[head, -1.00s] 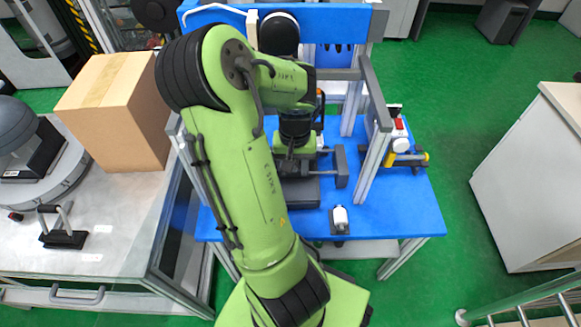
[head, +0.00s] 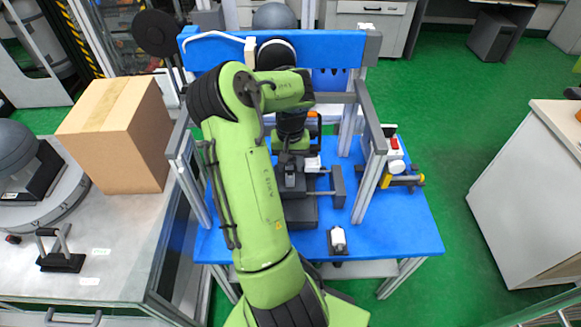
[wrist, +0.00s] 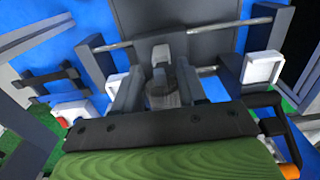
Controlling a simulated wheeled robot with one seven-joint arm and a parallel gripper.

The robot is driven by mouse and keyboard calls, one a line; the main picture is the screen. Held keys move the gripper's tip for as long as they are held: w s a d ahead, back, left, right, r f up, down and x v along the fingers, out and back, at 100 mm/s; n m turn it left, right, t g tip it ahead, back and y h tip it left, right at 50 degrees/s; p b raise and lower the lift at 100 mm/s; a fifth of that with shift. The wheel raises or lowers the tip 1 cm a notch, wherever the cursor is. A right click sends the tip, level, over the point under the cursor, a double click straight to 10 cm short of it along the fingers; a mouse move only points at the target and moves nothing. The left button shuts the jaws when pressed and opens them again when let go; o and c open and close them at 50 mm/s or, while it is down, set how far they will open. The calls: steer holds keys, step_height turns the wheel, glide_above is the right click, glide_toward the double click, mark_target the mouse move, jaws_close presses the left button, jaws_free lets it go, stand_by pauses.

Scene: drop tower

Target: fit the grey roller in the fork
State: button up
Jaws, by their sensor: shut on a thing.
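My gripper (wrist: 159,88) is shut on a grey roller (wrist: 162,97), which shows between its two dark fingers in the wrist view. The fingers hide part of the roller. Just beyond them, a dark bracket with a light spot (wrist: 161,50) stands before a dark block with metal rods; I cannot tell surely that it is the fork, or whether the roller touches it. In the head view my gripper (head: 291,178) is over the dark machine parts in the middle of the blue table, and the roller cannot be made out there.
Metal rods (wrist: 215,31) and dark side blocks flank the gripper. The frame's grey post (head: 371,185) rises on the right. A white cylinder on a dark stand (head: 337,237) is at the blue table's front. Bare blue table (head: 405,225) lies to the right.

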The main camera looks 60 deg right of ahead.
steer(key=shift+w+d+p, duration=0.3)
steer(key=shift+w+d, duration=0.05)
steer(key=shift+d, duration=0.45)
steer(key=shift+f+b, duration=2.1)
steer(key=shift+f, duration=0.8)
steer(key=o, duration=1.2)
step_height(320, 180, up, 16)
steer(key=p, duration=0.5)
steer(key=shift+w+f+p, duration=0.1)
steer(key=shift+p, duration=0.2)
